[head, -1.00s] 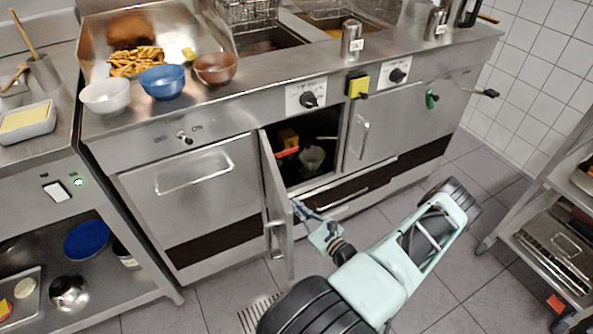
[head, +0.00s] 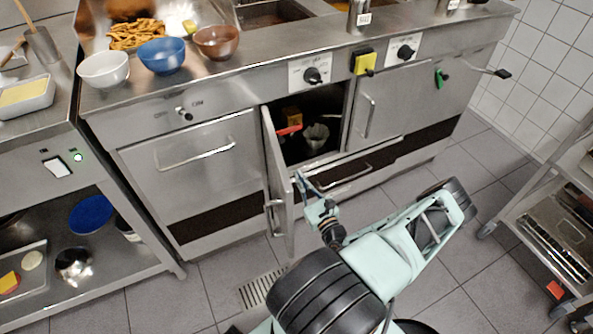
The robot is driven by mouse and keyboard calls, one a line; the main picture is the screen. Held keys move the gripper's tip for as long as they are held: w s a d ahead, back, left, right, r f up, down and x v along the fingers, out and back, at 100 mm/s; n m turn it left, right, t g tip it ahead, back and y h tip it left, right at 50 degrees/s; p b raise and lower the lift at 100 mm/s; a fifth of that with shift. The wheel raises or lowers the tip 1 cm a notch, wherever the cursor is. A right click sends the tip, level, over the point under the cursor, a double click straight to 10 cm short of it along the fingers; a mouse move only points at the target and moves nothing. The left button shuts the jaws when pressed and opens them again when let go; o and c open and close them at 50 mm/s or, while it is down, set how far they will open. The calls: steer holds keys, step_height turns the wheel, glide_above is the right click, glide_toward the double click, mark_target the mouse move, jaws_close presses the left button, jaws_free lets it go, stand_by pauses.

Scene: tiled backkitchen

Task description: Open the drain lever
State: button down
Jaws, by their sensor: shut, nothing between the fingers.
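The drain lever, a red handle (head: 288,131), shows inside the open cabinet (head: 335,108) under the fryer, near its left side. The cabinet door (head: 277,185) stands swung outward on its left hinge. My gripper (head: 301,181) is in front of the cabinet, just right of the door's free edge and below the red handle. It is apart from the handle, with its fingers shut and nothing held. Whether it touches the door cannot be told.
The neighbouring closed door (head: 395,103) is to the right. A steel rack (head: 560,190) stands at the right.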

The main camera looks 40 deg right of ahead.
mark_target(288, 131)
steer(key=w+d+r+b, duration=0.1)
steer(key=w+r, duration=0.4)
steer(key=w, duration=0.3)
steer(key=shift+w+d+b, duration=0.15)
steer(key=shift+w+b, duration=0.15)
steer(key=shift+b, duration=0.05)
